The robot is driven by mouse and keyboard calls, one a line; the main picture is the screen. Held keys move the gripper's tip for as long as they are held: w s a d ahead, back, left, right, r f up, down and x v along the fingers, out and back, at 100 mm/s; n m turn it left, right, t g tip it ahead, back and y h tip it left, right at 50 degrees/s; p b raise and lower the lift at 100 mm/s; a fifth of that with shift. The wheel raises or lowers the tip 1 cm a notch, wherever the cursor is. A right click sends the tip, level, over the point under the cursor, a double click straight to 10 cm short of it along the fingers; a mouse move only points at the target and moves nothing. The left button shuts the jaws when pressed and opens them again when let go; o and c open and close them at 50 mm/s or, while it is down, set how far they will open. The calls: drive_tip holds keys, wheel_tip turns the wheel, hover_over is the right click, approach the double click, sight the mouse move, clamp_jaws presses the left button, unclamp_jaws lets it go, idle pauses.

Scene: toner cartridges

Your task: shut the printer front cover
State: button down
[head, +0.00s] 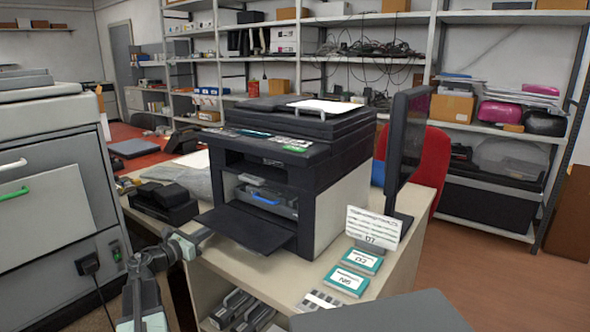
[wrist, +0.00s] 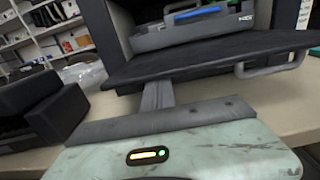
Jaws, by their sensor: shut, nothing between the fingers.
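The printer (head: 300,165) stands on the desk, dark on top with a pale side. Its front cover (head: 248,228) hangs open as a dark flap, lying nearly flat in front of the opening. In the wrist view the cover (wrist: 205,62) spans the upper middle, with a grey handle (wrist: 270,66) on its near edge. A grey cartridge with a blue handle (head: 265,198) sits inside the opening. My gripper (head: 203,234) is shut and empty by the cover's left outer edge. In the wrist view my gripper's tips (wrist: 158,90) reach the underside of the cover; contact is unclear.
A black device (head: 165,202) lies on the desk left of the printer. A monitor (head: 405,145), a white sign (head: 372,228) and teal boxes (head: 345,282) stand to the right. A large grey machine (head: 50,190) is at the left. The desk below the cover looks clear.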

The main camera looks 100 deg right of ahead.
sight(210, 223)
drive_tip(key=shift+s+d+r+p, duration=0.1)
drive_tip(key=shift+d+r+p, duration=0.05)
drive_tip(key=shift+r+p, duration=1.35)
drive_tip(key=shift+s+d+r+p, duration=0.2)
drive_tip(key=shift+r+p, duration=0.35)
drive_tip(key=shift+r, duration=0.2)
drive_tip(key=shift+s+d+r+p, duration=0.2)
drive_tip(key=shift+s+r+p, duration=0.1)
drive_tip(key=shift+r+p, duration=0.4)
drive_tip(key=shift+f, duration=0.1)
